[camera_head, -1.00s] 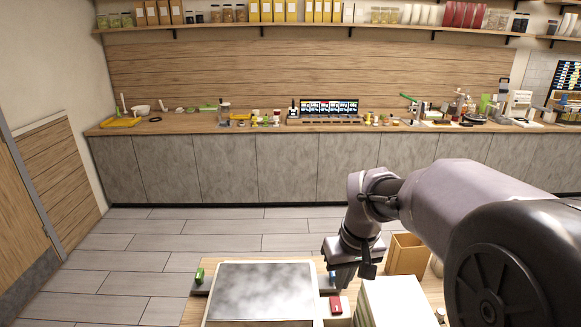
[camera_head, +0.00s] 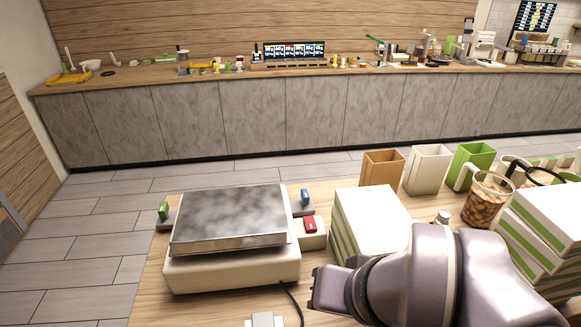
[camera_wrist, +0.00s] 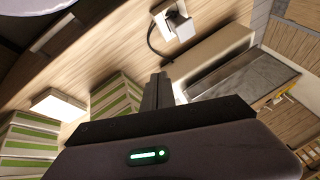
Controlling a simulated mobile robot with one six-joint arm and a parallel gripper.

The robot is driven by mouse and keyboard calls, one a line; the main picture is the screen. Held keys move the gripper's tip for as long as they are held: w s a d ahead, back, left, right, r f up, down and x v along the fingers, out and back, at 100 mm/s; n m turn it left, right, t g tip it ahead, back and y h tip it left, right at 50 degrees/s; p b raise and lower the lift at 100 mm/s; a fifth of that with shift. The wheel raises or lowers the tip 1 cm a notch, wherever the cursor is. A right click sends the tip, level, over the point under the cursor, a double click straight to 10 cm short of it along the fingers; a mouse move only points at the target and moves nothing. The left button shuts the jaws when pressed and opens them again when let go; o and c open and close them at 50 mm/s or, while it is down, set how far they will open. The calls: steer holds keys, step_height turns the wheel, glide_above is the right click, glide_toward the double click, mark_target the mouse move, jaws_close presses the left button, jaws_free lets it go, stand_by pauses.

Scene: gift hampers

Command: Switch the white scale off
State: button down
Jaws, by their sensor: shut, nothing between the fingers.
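The white scale (camera_head: 232,273) with a dark, mottled metal plate (camera_head: 232,215) stands on the near wooden table, left of centre. A red switch (camera_head: 310,225) sits on a small white block at its right side. A blue switch (camera_head: 305,197) and a green switch (camera_head: 163,210) sit on grey blocks behind right and at the left. My gripper (camera_wrist: 160,80) is shut and empty in the wrist view, with the scale (camera_wrist: 215,56) beyond it to the right. In the head view my wrist is right of the scale's front, apart from the switches; the fingertips are not clear.
A cable runs from the scale to a white socket (camera_head: 264,320) at the front. White-and-green boxes (camera_head: 372,215), open bins (camera_head: 427,168) and a jar of nuts (camera_head: 485,200) crowd the table's right. Floor lies between table and back counter (camera_head: 200,120).

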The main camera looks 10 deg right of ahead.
steer(key=w+r+n+g+p, duration=0.2)
steer(key=w+r+n+p, duration=0.35)
steer(key=w+r, duration=0.25)
steer(key=n+g+h+p, duration=0.2)
steer(key=n+g+p, duration=0.2)
steer(key=n+p, duration=1.15)
glide_above(308, 218)
step_height(308, 218, down, 5)
steer(key=shift+b, duration=0.3)
step_height(308, 218, down, 14)
steer(key=shift+r+b, duration=0.1)
steer(key=shift+b, duration=0.5)
